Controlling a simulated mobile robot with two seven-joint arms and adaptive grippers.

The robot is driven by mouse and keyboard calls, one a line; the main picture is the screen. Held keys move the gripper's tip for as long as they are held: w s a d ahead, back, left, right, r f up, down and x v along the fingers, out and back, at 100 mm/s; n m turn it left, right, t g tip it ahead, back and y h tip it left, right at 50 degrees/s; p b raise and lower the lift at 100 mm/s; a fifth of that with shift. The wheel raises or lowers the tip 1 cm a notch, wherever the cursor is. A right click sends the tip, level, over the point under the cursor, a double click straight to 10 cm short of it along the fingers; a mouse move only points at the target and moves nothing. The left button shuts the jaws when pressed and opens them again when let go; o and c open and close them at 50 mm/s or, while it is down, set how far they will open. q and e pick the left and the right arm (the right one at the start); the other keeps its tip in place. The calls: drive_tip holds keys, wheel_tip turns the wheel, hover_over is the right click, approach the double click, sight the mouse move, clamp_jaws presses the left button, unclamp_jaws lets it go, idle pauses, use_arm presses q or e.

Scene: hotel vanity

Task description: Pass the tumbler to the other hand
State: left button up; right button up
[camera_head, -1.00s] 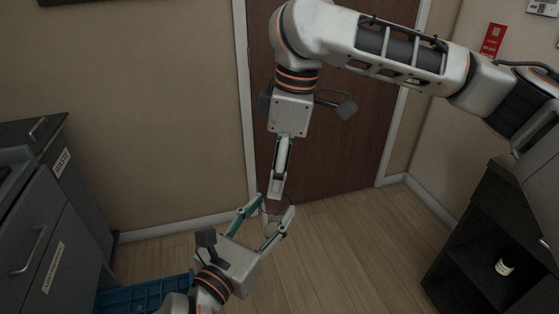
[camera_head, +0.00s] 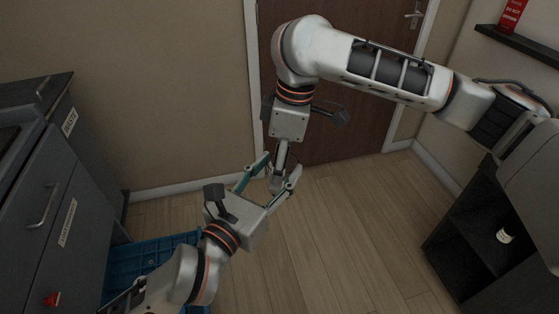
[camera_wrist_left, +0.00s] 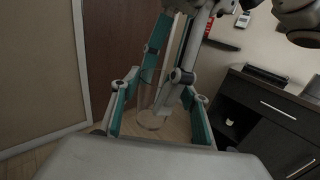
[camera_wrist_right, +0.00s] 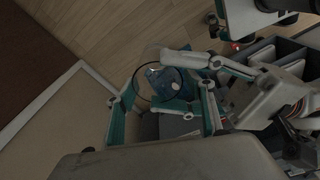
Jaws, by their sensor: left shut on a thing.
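The tumbler is clear glass and hard to make out. It shows in the left wrist view (camera_wrist_left: 152,119) between my left fingers, and its round rim shows in the right wrist view (camera_wrist_right: 160,82). My left gripper (camera_head: 281,169) is shut on the tumbler from below left. My right gripper (camera_head: 282,165) points down from above at the same place. In the right wrist view its fingers stand apart on both sides of the tumbler; I see no clear grip. The overlapping fingers hide much of the glass in the head view.
A blue crate (camera_head: 150,262) stands on the floor at lower left beside grey drawers (camera_head: 45,215). A dark shelf unit (camera_head: 470,235) with a small white bottle (camera_head: 504,236) is at right. A brown door (camera_head: 365,130) is behind. The wooden floor between is clear.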

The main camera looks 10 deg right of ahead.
drive_tip(key=c, duration=1)
use_arm(q)
drive_tip(key=o, duration=1.7)
